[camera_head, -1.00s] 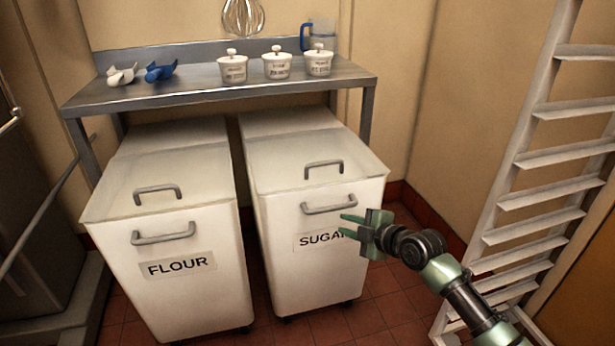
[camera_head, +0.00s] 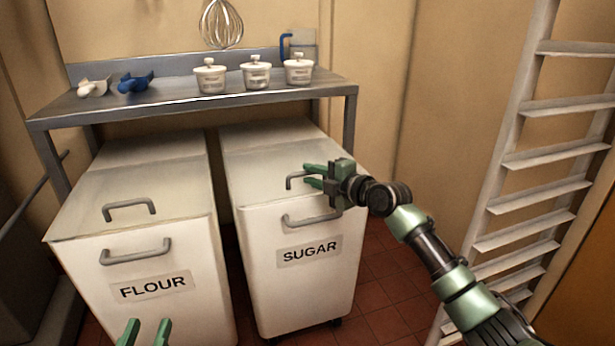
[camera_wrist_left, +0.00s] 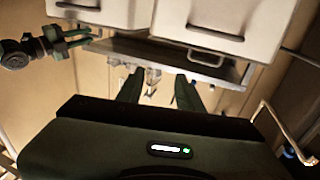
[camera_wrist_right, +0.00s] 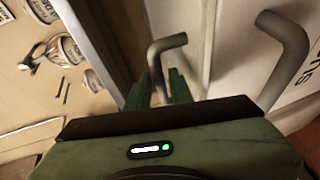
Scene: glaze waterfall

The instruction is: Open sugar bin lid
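The sugar bin (camera_head: 300,285) is white, with a SUGAR label and a front handle (camera_head: 312,220). Its lid (camera_head: 262,160) lies closed and has a grey bar handle (camera_head: 290,178), partly hidden by my right gripper (camera_head: 308,175). My right gripper is open at this handle. In the right wrist view, the lid handle (camera_wrist_right: 168,42) shows between the open fingers (camera_wrist_right: 158,88); I cannot tell whether they touch it. My left gripper (camera_head: 144,330) is open and empty in front of the flour bin, low in the head view; its fingers (camera_wrist_left: 160,88) are apart in the left wrist view.
The flour bin (camera_head: 150,315) stands close on the left. A white ladder-like rack (camera_head: 535,160) stands at the right. Red floor is free between the sugar bin and rack.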

